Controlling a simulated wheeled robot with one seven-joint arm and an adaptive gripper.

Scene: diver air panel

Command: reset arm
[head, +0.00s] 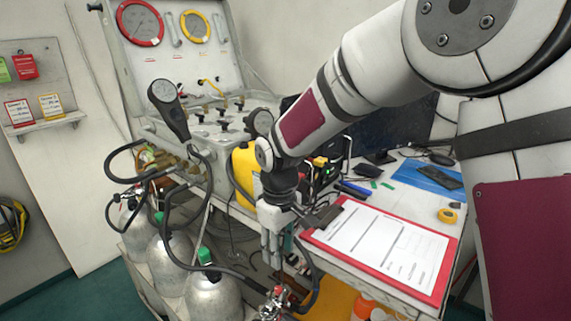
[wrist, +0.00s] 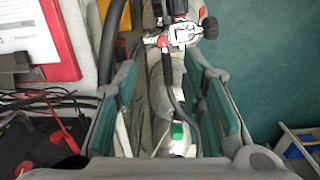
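My gripper (head: 275,248) points down beside the front left corner of the red clipboard (head: 447,262), above the gas cylinders' side of the bench. The wrist view shows the fingers of my gripper (wrist: 165,105) spread apart, with teal inner pads. Nothing is clasped between them. A black hose (wrist: 170,80), a metal valve fitting (wrist: 180,35) and a cylinder with a green cap (wrist: 178,131) show in the gap, seemingly below the fingers. My arm comes in from the upper right of the head view and hides part of the bench.
Silver cylinders (head: 214,297) with looping hoses stand at the lower left. The gauge panel (head: 180,65) rises behind. A yellow container (head: 243,168) stands close behind my gripper. A monitor (head: 400,125), a blue folder (head: 418,177) and yellow tape (head: 447,215) are on the right.

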